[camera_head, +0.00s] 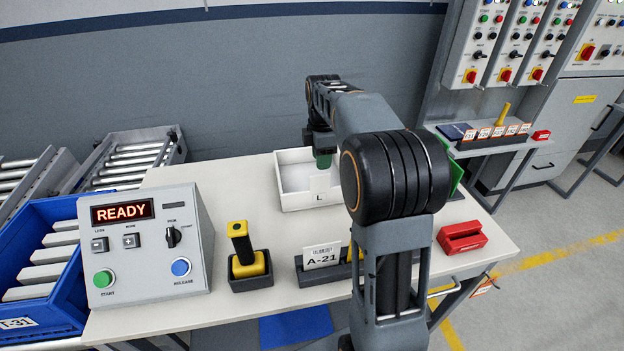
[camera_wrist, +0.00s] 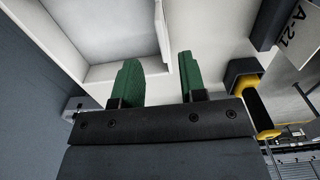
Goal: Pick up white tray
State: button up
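The white tray (camera_head: 296,199) sits on the pale table top behind the other table items, with an "L" label on its front wall. My gripper (camera_head: 323,160) is over the tray, and my arm hides the tray's right part. In the wrist view, the green fingers of my gripper (camera_wrist: 157,84) are spread apart. The white tray (camera_wrist: 105,35) shows beyond them, and one of its walls runs toward the gap between the fingers. Nothing is clamped; I cannot tell whether a finger touches the tray.
A blue crate (camera_head: 45,275) is at left. Table space between the box and tray is clear.

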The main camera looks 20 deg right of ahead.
aim_at(320, 175)
jog(key=shift+a+f, duration=0.15)
jog(key=shift+f, duration=2)
jog(key=shift+a+f, duration=0.1)
jog(key=shift+f, duration=2)
jog(key=shift+c, duration=0.4)
grip_shut()
